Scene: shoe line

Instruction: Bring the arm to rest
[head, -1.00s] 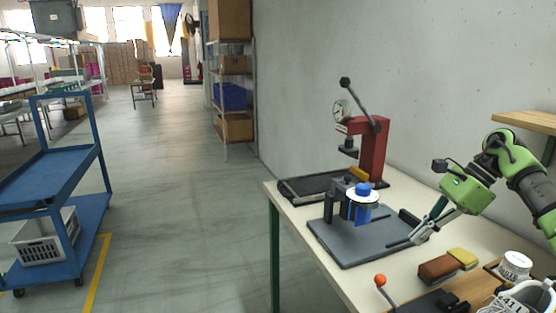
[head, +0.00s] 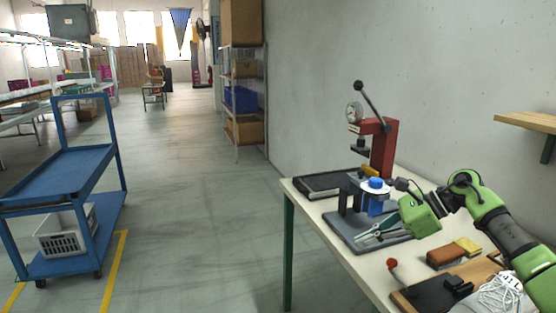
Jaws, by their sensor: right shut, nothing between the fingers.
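My right arm comes in from the lower right. My right gripper (head: 366,238) is shut and empty, its fingers pointing left over the grey base plate (head: 349,239) on the workbench (head: 330,255). The fingertips are in front of a dark fixture with a blue part and white disc (head: 375,187). I cannot tell whether they touch the plate. The gripper partly hides the plate's right side. My left gripper is out of view.
A red lever press (head: 383,150) with a gauge stands behind the fixture. Brushes (head: 446,257), an orange-knobbed lever (head: 392,264) and a white laced shoe (head: 500,294) lie near the arm. A blue cart (head: 75,170) stands left; the aisle floor between is clear.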

